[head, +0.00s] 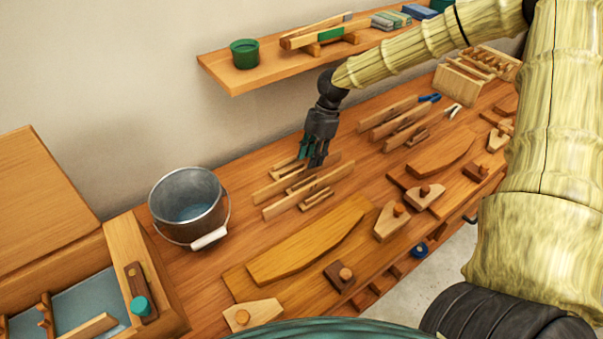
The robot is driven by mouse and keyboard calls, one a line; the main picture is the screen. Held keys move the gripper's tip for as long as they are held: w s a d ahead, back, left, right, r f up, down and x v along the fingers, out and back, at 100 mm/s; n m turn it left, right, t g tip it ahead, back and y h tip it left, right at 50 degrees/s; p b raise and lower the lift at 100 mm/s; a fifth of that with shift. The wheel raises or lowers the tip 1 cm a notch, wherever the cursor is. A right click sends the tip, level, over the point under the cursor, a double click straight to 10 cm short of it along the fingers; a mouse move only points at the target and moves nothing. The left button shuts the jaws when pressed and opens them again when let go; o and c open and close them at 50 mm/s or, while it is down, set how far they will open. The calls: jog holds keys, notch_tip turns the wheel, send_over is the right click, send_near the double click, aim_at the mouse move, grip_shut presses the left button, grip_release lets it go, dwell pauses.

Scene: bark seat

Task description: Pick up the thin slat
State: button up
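My gripper (313,162), dark with greenish fingers, points down over the left group of wooden strips on the bench. A long pale slat (264,194) passes behind and beneath the fingertips. Another long slat (283,208) lies parallel in front of it. Short thin pieces lie beside them, including one (318,199) at the front. I cannot tell which strip is the thin slat. The fingers hide part of the strips, and whether they touch wood or how far apart they are is unclear.
A metal bucket (187,207) stands left of the strips. More slats (397,127) lie to the right. A curved board (307,247) and wooden clamps (391,221) lie in front. A wall shelf (237,78) with a green pot (244,53) is behind.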

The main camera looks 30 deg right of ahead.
aim_at(301, 169)
jog(key=a, duration=0.1)
jog(key=a+p, duration=0.1)
jog(key=a, duration=0.1)
jog(key=shift+s+f, duration=0.2)
jog(key=shift+f, duration=0.15)
jog(key=shift+p+x, duration=0.35)
jog(key=shift+x, duration=0.75)
jog(key=shift+f, duration=0.25)
grip_shut()
